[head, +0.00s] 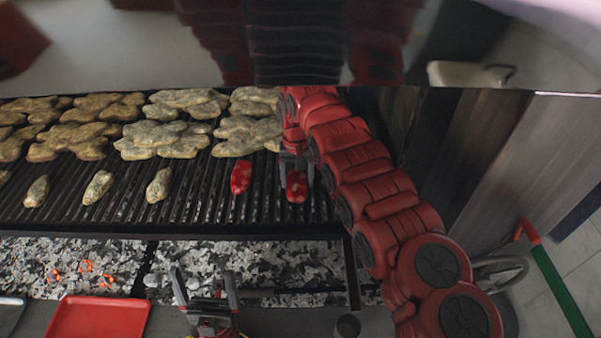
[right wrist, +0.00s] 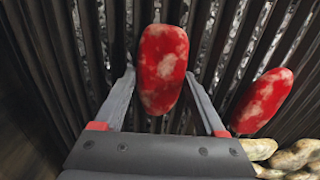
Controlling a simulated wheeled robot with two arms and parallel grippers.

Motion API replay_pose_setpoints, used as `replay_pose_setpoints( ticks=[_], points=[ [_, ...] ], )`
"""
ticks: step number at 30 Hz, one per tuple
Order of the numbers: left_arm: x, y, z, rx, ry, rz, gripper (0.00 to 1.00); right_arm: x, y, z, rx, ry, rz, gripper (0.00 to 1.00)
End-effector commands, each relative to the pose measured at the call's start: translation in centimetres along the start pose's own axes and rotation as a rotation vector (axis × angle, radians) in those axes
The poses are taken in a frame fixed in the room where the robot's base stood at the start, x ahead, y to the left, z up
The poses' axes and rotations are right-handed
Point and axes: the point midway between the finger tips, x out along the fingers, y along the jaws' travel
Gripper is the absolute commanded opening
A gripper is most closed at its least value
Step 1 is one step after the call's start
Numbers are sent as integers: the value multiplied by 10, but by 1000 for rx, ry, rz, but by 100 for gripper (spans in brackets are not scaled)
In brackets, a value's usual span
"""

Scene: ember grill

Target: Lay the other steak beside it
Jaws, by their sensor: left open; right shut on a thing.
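Two raw red steaks are at the right end of the grill grate (head: 200,205). One steak (head: 240,177) lies on the bars on the left; it shows at the right in the right wrist view (right wrist: 262,100). The other steak (head: 296,186) is between the fingers of my right gripper (head: 295,163), which is shut on it. The held steak (right wrist: 163,65) is at or just above the bars, a small gap from the first and roughly parallel in the head view. My left gripper (head: 205,285) is open and empty in front of the grill, over the charcoal's near edge.
Browned flat pieces (head: 165,139) cover the back of the grate, with several small pale pieces (head: 98,187) at the front left. Charcoal (head: 240,258) lies below. A red tray (head: 98,317) is at front left. A green-handled tool (head: 560,290) stands at right.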

Motion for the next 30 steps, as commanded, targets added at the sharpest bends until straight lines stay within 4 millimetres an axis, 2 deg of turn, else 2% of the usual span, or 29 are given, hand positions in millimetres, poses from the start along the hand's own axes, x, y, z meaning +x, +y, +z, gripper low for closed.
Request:
replay_pose_setpoints(
  ticks=[10, 11, 15, 22, 25, 28, 30],
  points=[
    [-5, 0, 1, 0, 0, 0, 97, 5, 0, 0, 0, 1, 0, 8],
    [-4, 0, 1, 0, 0, 0, 97, 4, 0, 0, 0, 1, 0, 76],
    [-4, 0, 1, 0, 0, 0, 97, 4, 0, 0, 0, 0, 0, 100],
    [-3, 0, 0, 0, 0, 0, 97, 3, 0, 0, 0, 0, 0, 100],
    [2, 0, 0, 0, 0, 0, 97, -4, 0, 0, 0, 0, 0, 100],
    [-11, 0, 2, 0, 0, 0, 97, -11, 0, 0, 1, 0, 0, 100],
    [-19, 1, 3, 0, 0, 0, 97, -26, 0, -1, 1, 5, -1, 100]
  ],
)
